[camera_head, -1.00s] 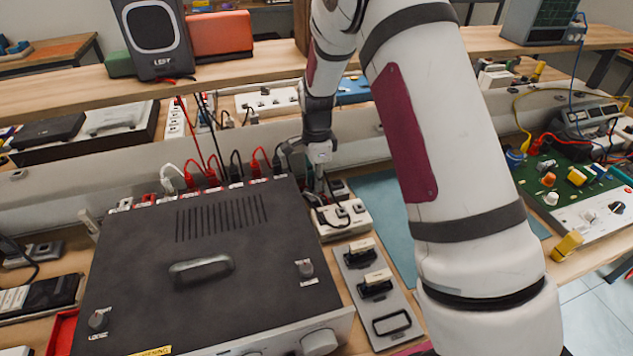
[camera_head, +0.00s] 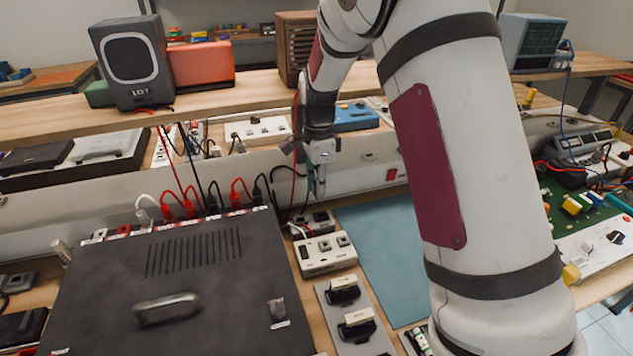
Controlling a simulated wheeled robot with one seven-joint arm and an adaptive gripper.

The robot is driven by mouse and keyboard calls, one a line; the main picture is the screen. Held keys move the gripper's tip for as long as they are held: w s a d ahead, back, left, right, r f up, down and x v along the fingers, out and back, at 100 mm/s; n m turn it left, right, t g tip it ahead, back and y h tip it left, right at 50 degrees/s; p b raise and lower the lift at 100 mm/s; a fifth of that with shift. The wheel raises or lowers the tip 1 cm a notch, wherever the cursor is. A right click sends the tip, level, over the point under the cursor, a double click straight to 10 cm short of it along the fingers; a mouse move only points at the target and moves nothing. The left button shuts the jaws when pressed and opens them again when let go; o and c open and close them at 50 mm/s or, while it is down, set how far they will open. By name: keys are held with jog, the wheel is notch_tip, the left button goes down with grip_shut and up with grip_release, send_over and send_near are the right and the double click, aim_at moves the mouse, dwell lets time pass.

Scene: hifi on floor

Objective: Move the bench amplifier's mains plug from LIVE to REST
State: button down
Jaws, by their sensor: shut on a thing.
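The bench amplifier (camera_head: 190,262) is the large dark grey box with a handle at the lower left. Red, black and white plugs (camera_head: 188,207) line its back edge. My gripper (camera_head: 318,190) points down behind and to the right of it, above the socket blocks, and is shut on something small. I take this to be the mains plug, but it is too small and hidden to make out. A white socket block (camera_head: 325,257) stands below and in front of my gripper, with a darker socket unit (camera_head: 318,221) behind it. LIVE and REST labels are not readable.
A grey plate with two black-and-cream connectors (camera_head: 350,315) lies in front of the white block. A blue-green mat (camera_head: 385,250) is clear to the right. A shelf (camera_head: 225,95) with speakers runs behind. A green circuit board (camera_head: 585,215) is at far right.

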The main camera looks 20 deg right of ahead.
jog(key=shift+d+f, duration=0.35)
jog(key=shift+f, duration=0.1)
jog(key=shift+f+b, duration=1.1)
jog(key=shift+f, duration=1.1)
jog(key=shift+f+b, duration=0.3)
jog(key=shift+f, duration=0.65)
dwell(0.3)
jog(key=c, duration=1.4)
grip_release()
jog(key=shift+c, duration=0.2)
notch_tip(320, 180, up, 12)
jog(key=shift+f, duration=0.1)
jog(key=shift+r+p, duration=1.5)
jog(key=shift+r, duration=1.1)
